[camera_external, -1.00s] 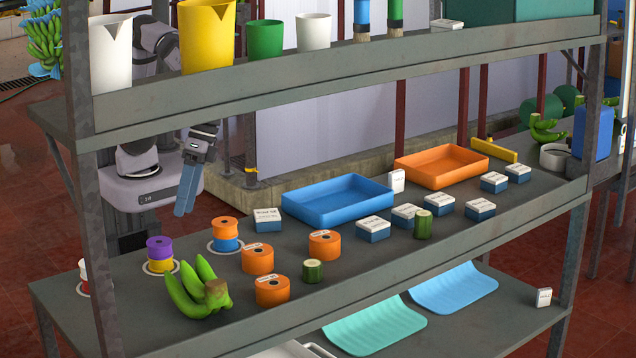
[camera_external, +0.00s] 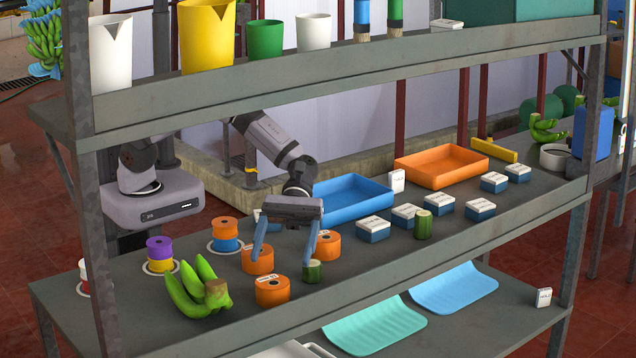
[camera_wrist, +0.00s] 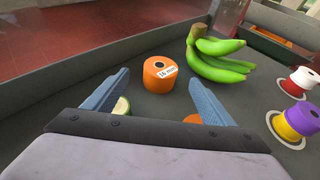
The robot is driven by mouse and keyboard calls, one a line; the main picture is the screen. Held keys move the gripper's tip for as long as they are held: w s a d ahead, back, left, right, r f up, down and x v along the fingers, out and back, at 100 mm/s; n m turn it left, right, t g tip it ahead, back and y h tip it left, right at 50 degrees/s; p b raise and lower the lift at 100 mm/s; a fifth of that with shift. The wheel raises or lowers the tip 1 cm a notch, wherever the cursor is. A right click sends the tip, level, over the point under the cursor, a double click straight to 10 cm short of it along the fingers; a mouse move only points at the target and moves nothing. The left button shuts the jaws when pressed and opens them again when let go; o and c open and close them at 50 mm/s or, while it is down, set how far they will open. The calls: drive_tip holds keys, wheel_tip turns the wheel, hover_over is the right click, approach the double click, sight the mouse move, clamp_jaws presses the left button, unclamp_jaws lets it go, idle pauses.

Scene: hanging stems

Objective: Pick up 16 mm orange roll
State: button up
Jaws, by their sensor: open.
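The orange roll labelled "16 mm" (camera_wrist: 160,74) stands upright beyond my fingertips in the wrist view; it appears to be the front orange roll (camera_external: 272,291) in the external view. My gripper (camera_external: 280,257) is open and empty above the shelf, behind that roll. In the wrist view my gripper (camera_wrist: 159,77) has its two blue fingers on either side of the roll's image, not touching it. A second orange roll (camera_external: 258,261) stands at the left finger in the external view, a third (camera_external: 327,245) at the right; their labels are unreadable there.
A cut cucumber piece (camera_external: 312,271) stands right of the front roll, green bananas (camera_external: 197,290) lie left. Stacked spools (camera_external: 160,249) stand farther left. Blue (camera_external: 350,198) and orange (camera_external: 442,165) trays and several small boxes (camera_external: 374,229) are right. The upper shelf (camera_external: 350,72) runs overhead.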

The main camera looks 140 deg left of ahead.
sight(275, 277)
drive_tip(key=shift+p+x, duration=0.3)
drive_tip(key=shift+x, duration=0.6)
drive_tip(key=shift+f+p+x, duration=0.15)
drive_tip(key=shift+p+x, duration=0.35)
drive_tip(key=shift+x, duration=0.9)
drive_tip(key=shift+f+p+x, duration=0.2)
drive_tip(key=shift+p+x, duration=0.3)
drive_tip(key=shift+x, duration=0.85)
drive_tip(key=shift+s, duration=0.2)
drive_tip(key=shift+c, duration=0.7)
drive_tip(key=c, duration=1.1)
drive_tip(key=shift+r, duration=0.15)
